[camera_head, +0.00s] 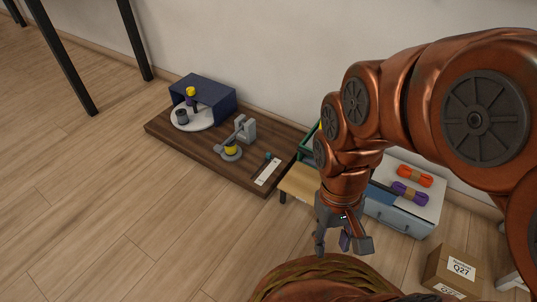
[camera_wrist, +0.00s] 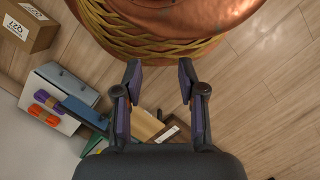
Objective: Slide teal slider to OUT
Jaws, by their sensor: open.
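The teal slider (camera_head: 268,156) is a small teal knob at the far end of a white labelled strip (camera_head: 266,173). The strip lies at the right end of the dark brown board (camera_head: 175,141); its lettering is too small to read. My gripper (camera_head: 343,245) is open and empty. It hangs well to the right of the slider and nearer to me, above the floor. In the wrist view the two open fingers (camera_wrist: 160,70) have floor between them. The brown board (camera_wrist: 183,135) shows there partly behind the fingers; I cannot make out the slider.
The board also bears a navy box (camera_head: 213,91), a white turntable (camera_head: 190,123) and a grey lever device (camera_head: 232,148). A light wooden stand (camera_head: 298,184) and a cabinet with cord bundles (camera_head: 412,185) are to its right. A wicker basket (camera_head: 290,275) is close below my gripper.

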